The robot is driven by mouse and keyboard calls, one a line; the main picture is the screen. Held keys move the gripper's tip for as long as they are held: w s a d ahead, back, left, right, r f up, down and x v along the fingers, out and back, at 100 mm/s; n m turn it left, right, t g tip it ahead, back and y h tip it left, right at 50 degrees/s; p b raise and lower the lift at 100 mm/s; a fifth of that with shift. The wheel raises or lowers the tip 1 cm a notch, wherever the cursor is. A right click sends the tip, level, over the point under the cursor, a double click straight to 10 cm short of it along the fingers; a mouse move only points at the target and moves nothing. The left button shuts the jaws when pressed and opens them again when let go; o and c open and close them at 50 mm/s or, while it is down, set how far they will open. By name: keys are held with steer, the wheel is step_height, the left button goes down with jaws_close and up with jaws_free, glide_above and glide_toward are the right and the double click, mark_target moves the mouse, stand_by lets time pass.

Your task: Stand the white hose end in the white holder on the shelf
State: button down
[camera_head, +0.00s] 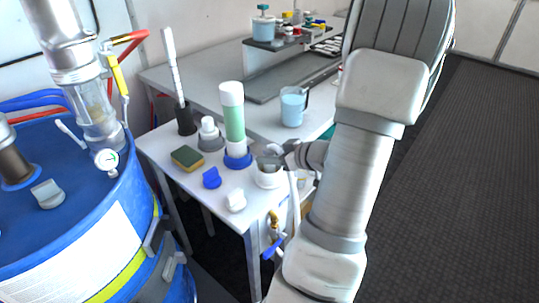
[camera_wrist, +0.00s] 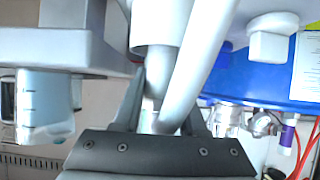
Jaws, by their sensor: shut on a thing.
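The white holder (camera_head: 268,179) is a short round cup near the front right edge of the small white shelf table. It also shows in the wrist view (camera_wrist: 152,28), where the picture is upside down. My gripper (camera_head: 272,157) is just above the holder. In the wrist view my gripper (camera_wrist: 163,118) is shut on the white hose end (camera_wrist: 170,65). The hose end points at the holder's mouth and appears to reach into it; I cannot tell how deep. The white hose (camera_head: 293,205) bends away beside the holder and hangs past the table's right edge.
A green-and-white bottle (camera_head: 233,118) in a blue base, a blue cap (camera_head: 211,178), a white cap (camera_head: 235,201) and a sponge (camera_head: 187,158) stand near the holder. A beaker (camera_head: 293,106) is behind. A blue drum (camera_head: 75,200) fills the left.

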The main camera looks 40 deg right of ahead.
steer(key=shift+f, duration=0.3)
steer(key=c, duration=0.8)
jaws_free()
steer(key=shift+o, duration=0.2)
steer(key=p+v, duration=0.8)
steer(key=v, duration=0.3)
